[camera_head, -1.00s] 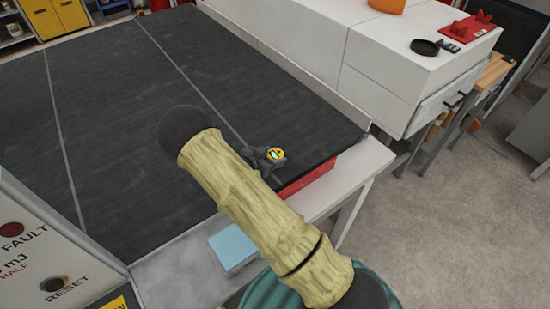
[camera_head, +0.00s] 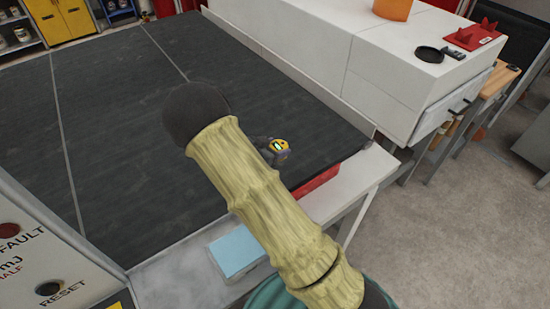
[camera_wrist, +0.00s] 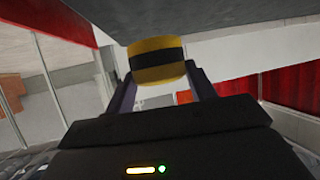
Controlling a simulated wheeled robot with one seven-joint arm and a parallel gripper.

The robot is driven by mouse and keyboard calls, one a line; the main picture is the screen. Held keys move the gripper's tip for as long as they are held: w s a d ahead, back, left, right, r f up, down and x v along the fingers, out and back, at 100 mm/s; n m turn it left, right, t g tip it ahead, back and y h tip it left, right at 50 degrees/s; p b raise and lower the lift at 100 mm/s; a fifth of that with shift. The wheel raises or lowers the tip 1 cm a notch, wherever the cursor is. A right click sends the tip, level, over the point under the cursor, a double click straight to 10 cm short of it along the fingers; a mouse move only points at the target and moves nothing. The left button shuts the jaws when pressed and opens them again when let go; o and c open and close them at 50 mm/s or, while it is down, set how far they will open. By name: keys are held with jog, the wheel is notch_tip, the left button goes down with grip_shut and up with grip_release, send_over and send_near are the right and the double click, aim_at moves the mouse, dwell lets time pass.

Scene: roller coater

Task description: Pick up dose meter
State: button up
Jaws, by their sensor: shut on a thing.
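The dose meter (camera_wrist: 157,59) is a small yellow body with a black band in the wrist view. My gripper (camera_wrist: 160,75) is shut on it, with one dark finger at each side. My own arm hides much of the gripper, and I cannot tell how high the meter is above the belt.
The dark belt (camera_head: 130,140) is broad and mostly bare. A light-blue block (camera_head: 236,250) lies on the pale front ledge. A control panel (camera_head: 25,255) stands at the near left. A white cabinet (camera_head: 400,70) along the right bears a black pan (camera_head: 428,54) and a red object (camera_head: 475,35).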

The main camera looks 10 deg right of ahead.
jog(key=shift+r, duration=1.45)
